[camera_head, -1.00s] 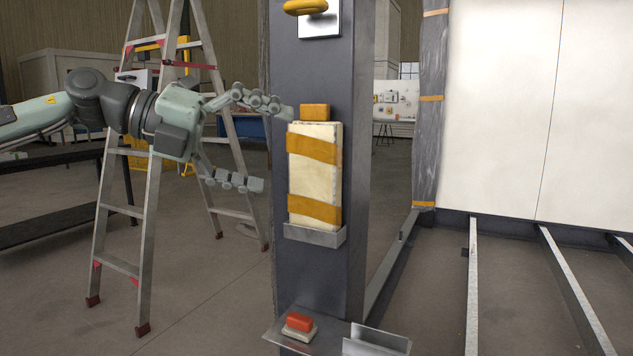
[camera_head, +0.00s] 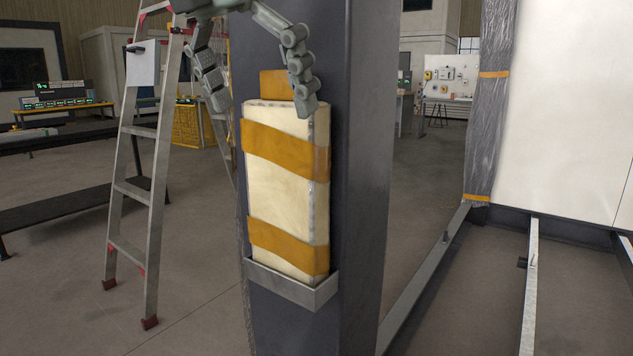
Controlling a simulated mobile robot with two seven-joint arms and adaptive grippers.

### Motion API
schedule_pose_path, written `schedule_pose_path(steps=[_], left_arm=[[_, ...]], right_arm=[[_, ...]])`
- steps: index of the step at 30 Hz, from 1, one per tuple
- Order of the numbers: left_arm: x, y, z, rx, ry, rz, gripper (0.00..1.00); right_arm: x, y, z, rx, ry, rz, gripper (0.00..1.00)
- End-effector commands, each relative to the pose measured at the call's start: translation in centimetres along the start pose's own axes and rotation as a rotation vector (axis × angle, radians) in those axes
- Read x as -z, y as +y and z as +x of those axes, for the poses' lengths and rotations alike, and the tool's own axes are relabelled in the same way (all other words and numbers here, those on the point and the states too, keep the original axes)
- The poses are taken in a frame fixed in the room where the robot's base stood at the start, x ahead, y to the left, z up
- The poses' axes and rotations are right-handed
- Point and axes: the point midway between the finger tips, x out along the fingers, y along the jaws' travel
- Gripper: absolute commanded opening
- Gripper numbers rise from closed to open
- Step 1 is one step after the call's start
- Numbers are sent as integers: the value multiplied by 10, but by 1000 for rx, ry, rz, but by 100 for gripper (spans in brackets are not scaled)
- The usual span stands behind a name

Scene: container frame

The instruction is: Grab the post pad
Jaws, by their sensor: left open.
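The post pad (camera_head: 280,198) is a cream block with two orange bands. It stands upright against a dark post (camera_head: 362,200), its lower end in a metal bracket (camera_head: 292,288). An orange tab (camera_head: 275,85) shows just above its top. My left gripper (camera_head: 258,98) is open above the pad and points downward. One finger is in front of the post near the pad's top right; the other is to the left of the post. I cannot tell whether a finger touches the pad. My right gripper is not in view.
A stepladder (camera_head: 150,170) stands to the left behind the post. A low dark bench (camera_head: 60,210) is at the far left. Metal floor rails (camera_head: 530,285) and a white wall panel (camera_head: 570,110) are at the right. Open floor lies left of the post.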

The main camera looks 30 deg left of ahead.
Motion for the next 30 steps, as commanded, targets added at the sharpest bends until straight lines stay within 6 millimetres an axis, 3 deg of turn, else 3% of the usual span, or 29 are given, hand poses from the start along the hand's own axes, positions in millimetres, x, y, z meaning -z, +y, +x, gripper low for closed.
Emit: schedule_pose_path(steps=[8,18,27,30], left_arm=[[1,0,26,-1,4,1,100],[1,-2,72,1,3,-1,100],[1,-1,78,-1,-1,-1,100],[1,-1,78,-1,-1,-1,89]], right_arm=[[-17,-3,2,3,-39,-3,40],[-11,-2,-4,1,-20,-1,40],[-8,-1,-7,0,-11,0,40],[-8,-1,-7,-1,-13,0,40]])
